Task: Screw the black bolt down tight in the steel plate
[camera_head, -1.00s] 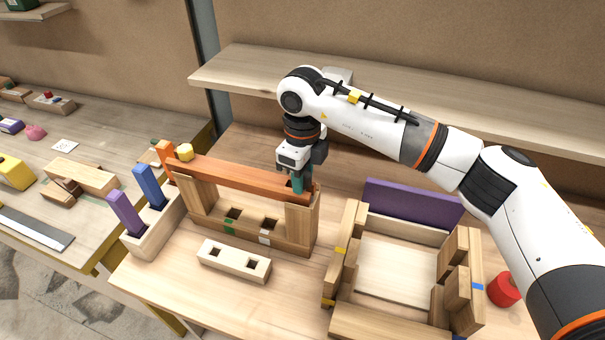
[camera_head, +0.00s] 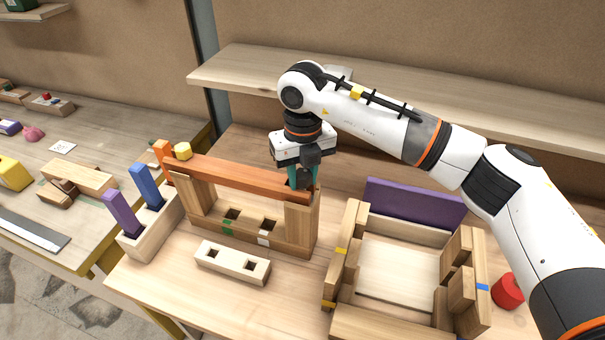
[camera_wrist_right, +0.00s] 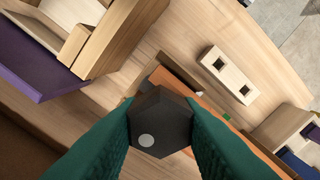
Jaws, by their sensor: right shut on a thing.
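The black bolt (camera_wrist_right: 160,122) shows its hexagonal head, with a pale round dot, in the right wrist view. My right gripper (camera_head: 301,182) points down at the right end of an orange beam (camera_head: 235,174), and its teal fingers are shut on the bolt head from both sides. The bolt's shank is hidden beneath the head. The beam lies across two wooden posts of a frame. I cannot make out a steel plate at the bolt; the surface there looks orange. My left gripper is not in view.
A yellow knob (camera_head: 183,151) sits at the beam's left end. A pale two-hole block (camera_head: 232,262) lies in front. A holder with purple and blue pegs (camera_head: 150,237) stands left, a wooden box frame (camera_head: 400,268) right. A shelf (camera_head: 450,110) runs behind my arm.

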